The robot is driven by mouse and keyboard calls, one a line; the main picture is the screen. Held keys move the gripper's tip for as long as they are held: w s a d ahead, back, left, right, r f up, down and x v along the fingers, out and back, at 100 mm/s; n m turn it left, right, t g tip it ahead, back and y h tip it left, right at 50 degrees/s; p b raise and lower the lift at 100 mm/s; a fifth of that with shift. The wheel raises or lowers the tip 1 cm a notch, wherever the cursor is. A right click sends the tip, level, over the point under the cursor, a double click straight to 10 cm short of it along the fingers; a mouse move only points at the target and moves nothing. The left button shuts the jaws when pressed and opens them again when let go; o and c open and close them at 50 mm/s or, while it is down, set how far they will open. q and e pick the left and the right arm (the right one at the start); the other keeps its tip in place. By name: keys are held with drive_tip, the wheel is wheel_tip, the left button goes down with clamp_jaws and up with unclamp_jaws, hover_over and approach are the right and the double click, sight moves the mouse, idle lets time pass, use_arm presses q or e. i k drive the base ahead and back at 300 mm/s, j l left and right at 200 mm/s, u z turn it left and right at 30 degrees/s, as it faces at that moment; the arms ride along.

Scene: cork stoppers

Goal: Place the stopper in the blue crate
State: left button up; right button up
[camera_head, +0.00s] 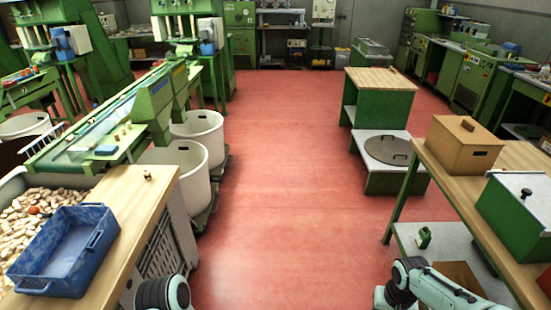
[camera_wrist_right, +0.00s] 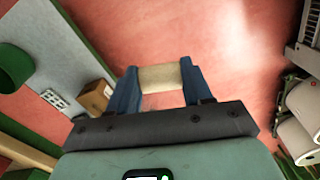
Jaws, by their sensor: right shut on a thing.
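The pale cork stopper (camera_wrist_right: 160,77) shows in the right wrist view, held between the two blue fingers of my right gripper (camera_wrist_right: 159,82). My right gripper is shut on it, with red floor behind. In the head view my right arm is at the bottom right, but its gripper and the stopper cannot be made out. The blue crate (camera_head: 84,272) sits on a wooden-topped table at the lower left of the head view. It looks empty, and the held stopper is well apart from it. My left gripper is not in view; only part of my left arm shows at the bottom.
A small cork-coloured piece (camera_head: 148,175) stands on the wooden tabletop (camera_head: 140,208). A bin of many corks (camera_head: 60,194) lies behind the crate. At right, a bench carries a wooden box (camera_head: 458,148) and a green box (camera_head: 510,222). The red floor (camera_head: 285,180) between is clear.

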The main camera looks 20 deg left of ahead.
sight(64, 274)
drive_tip(key=i+u, duration=0.75)
drive_tip(key=i+l+u, duration=0.1)
drive_tip(key=u, duration=0.25)
drive_tip(key=i+u, duration=0.15)
drive_tip(key=u, duration=0.3)
drive_tip(key=i+l+u, duration=0.1)
drive_tip(key=u, duration=0.35)
drive_tip(key=i+l+u, duration=0.1)
drive_tip(key=u, duration=0.4)
drive_tip(key=i+l+u, duration=0.1)
drive_tip(key=u, duration=0.35)
drive_tip(key=l+u, duration=0.3)
drive_tip(key=u, duration=0.15)
drive_tip(key=l+u, duration=0.2)
drive_tip(key=u, duration=0.25)
drive_tip(key=i+l, duration=0.05)
